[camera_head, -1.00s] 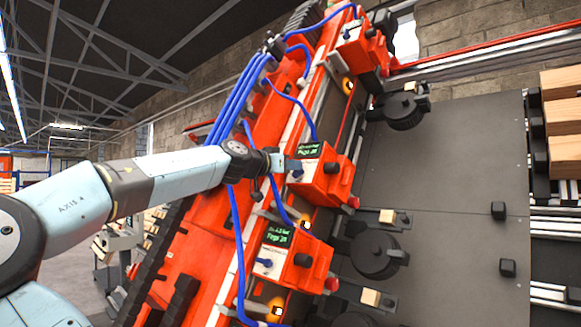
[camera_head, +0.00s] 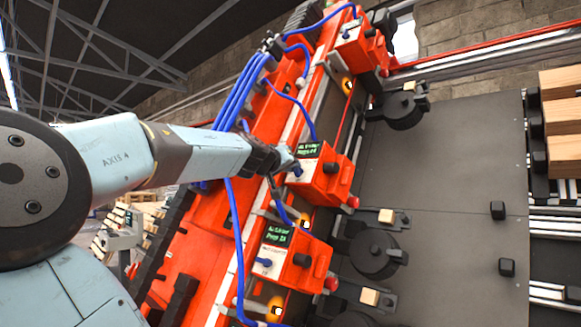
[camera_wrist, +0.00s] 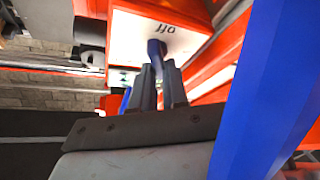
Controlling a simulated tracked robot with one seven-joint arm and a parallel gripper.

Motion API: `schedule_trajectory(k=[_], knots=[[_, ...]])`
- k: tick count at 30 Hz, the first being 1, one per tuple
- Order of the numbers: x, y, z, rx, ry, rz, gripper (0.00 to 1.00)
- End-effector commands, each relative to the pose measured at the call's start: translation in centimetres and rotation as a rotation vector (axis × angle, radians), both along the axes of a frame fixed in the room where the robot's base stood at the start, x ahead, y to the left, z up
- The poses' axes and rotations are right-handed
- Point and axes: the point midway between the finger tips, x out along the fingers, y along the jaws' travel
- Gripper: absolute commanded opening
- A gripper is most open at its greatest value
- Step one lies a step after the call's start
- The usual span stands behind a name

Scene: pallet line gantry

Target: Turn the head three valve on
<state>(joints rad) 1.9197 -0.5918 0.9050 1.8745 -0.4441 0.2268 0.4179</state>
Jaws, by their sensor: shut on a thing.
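A red head box (camera_head: 328,182) with a small dark screen showing green text sits midway along the sloping red gantry; its number is too small to read. Its blue valve lever (camera_head: 298,170) is on the white front plate. My gripper (camera_head: 287,165) is at that lever. In the wrist view, my gripper (camera_wrist: 160,80) has its dark fingers shut on the blue lever (camera_wrist: 156,50), in front of the white plate (camera_wrist: 185,38), where the word "off" shows upside down. The lever's lower end is hidden between the fingers.
Another red head box (camera_head: 290,265) with its own blue lever is below, and a third (camera_head: 360,45) is above. Blue hoses (camera_head: 245,90) run along the gantry beside my arm; one passes close on the right of the wrist view (camera_wrist: 265,90). A dark panel (camera_head: 450,170) lies to the right.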

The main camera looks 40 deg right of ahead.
Motion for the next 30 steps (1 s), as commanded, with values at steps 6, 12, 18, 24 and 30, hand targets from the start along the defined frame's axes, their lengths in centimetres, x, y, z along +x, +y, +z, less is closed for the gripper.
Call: schedule_trajectory(k=[6,12,18,24,30], knots=[[0.22,0.13,-0.07,-0.006,0.111,0.068,0.00],[0.24,0.20,-0.03,-0.015,0.199,0.114,0.00],[0.30,0.23,-0.03,-0.021,0.279,0.159,0.00],[0.32,0.27,-0.04,-0.028,0.354,0.199,0.00],[0.34,0.32,-0.05,-0.034,0.429,0.239,0.00]])
